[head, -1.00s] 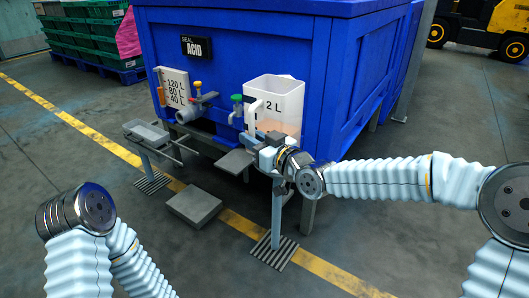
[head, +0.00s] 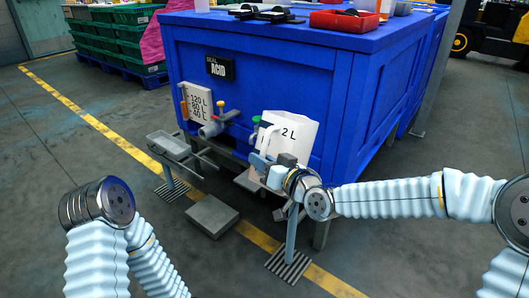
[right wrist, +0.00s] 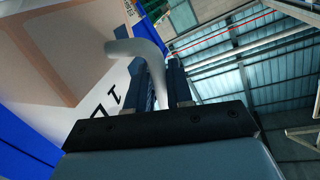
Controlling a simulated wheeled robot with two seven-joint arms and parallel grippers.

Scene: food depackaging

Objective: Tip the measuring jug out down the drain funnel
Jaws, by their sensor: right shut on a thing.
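The measuring jug (head: 293,133) is white and marked "2 L". It is held up in front of the blue tank and leans slightly. My right gripper (head: 268,163) is at its handle side. In the right wrist view the gripper's two fingers (right wrist: 160,82) are shut on the white handle (right wrist: 142,48), and a tan tint shows through the jug wall (right wrist: 85,45). The drain funnel cannot be told for sure; a shallow grey tray (head: 167,143) on a post stands left of the jug, apart from it.
The blue tank (head: 270,75) stands close behind the jug, with a valve spout (head: 211,129) and level plate (head: 197,103). A grey block (head: 212,215) lies on the floor. A post (head: 291,235) with a striped base stands below my right gripper. Open floor lies left.

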